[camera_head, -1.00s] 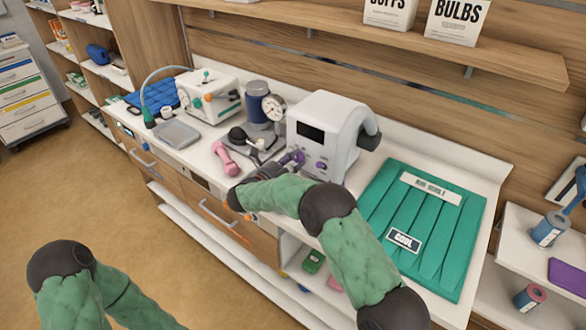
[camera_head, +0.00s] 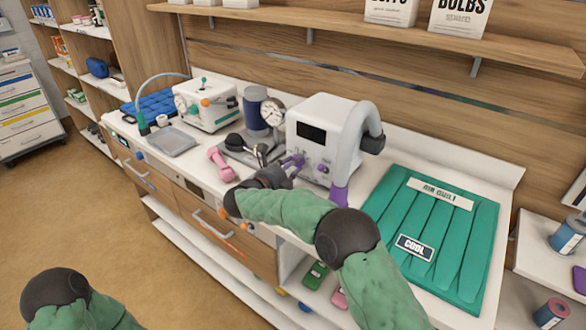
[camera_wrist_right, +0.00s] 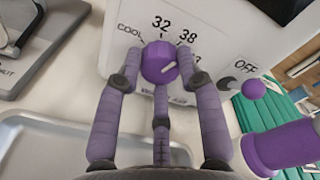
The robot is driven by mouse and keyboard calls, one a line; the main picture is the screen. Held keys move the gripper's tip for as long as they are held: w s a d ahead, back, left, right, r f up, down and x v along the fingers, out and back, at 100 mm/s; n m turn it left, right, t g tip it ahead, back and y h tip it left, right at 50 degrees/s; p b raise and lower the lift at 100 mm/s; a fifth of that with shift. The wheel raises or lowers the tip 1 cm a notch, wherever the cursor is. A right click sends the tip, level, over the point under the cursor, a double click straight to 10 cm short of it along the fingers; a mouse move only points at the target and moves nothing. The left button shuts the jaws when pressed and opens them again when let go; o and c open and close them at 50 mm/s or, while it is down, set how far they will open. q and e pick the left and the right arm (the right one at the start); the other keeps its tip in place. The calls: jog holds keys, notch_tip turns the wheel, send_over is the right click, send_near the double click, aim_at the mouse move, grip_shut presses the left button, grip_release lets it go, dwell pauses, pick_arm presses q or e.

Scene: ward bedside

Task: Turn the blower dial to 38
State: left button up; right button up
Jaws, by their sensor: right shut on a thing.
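The blower (camera_head: 318,112) is a white box with a dark screen on the counter. Its purple dial (camera_wrist_right: 154,66) fills the gap between my right fingertips in the wrist view. Labels COOL, 32 and 38 and a partly hidden number ring the dial. Its white pointer mark slants to the right and slightly up, below the 38, toward the partly hidden number. My right gripper (camera_head: 291,164) is at the blower's front, and in the wrist view its purple fingers (camera_wrist_right: 159,58) are shut on the dial. My left gripper is out of view; only its arm shows.
A purple-knobbed lever (camera_wrist_right: 254,89) by OFF sits right of the dial. A green pad (camera_head: 440,240) lies to the right.

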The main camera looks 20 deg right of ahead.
jog(key=shift+f, duration=0.1)
dwell(0.3)
jog(key=o, duration=1.1)
jog(key=shift+o, duration=0.2)
jog(key=v, duration=1.2)
